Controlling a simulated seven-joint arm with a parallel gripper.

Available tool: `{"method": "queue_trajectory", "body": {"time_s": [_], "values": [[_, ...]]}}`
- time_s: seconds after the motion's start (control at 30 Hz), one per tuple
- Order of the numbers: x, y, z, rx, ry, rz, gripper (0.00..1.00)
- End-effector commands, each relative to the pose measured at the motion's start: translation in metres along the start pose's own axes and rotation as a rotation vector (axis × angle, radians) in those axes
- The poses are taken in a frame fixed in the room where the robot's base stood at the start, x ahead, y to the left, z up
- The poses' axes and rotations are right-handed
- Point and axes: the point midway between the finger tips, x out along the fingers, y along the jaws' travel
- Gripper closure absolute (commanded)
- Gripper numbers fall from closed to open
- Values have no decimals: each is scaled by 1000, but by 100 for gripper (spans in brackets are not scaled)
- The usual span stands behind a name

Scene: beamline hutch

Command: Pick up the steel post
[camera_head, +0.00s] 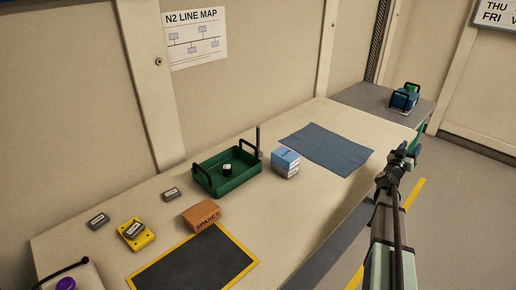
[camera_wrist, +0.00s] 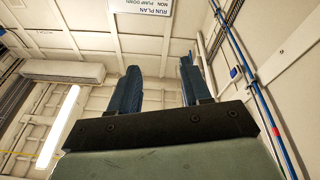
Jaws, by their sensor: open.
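The steel post (camera_head: 258,139) is a thin dark upright rod on the bench, close behind the right end of the green tray (camera_head: 227,187). The tray's black handle is close to its foot, and I cannot tell whether they touch. My gripper (camera_wrist: 160,88) is open and empty in the wrist view, its two dark blue fingers apart and pointing towards the wall and ceiling. In the head view my arm is at the right, beyond the bench's front edge and well away from the post. The post is not in the wrist view.
The green tray holds a small black-and-white item. A blue-and-white box (camera_head: 286,163) stands right of the post, with a blue cloth (camera_head: 328,149) beyond.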

Motion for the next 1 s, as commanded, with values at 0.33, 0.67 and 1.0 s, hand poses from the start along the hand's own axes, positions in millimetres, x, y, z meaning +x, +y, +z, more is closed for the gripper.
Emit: {"method": "queue_trajectory", "body": {"time_s": [0.33, 0.67, 1.0], "values": [[-5, -72, -84, -335, 223, -115, 52], [-64, -204, -157, -809, 524, -322, 52], [-154, -328, -212, -1360, 911, -419, 52]]}}
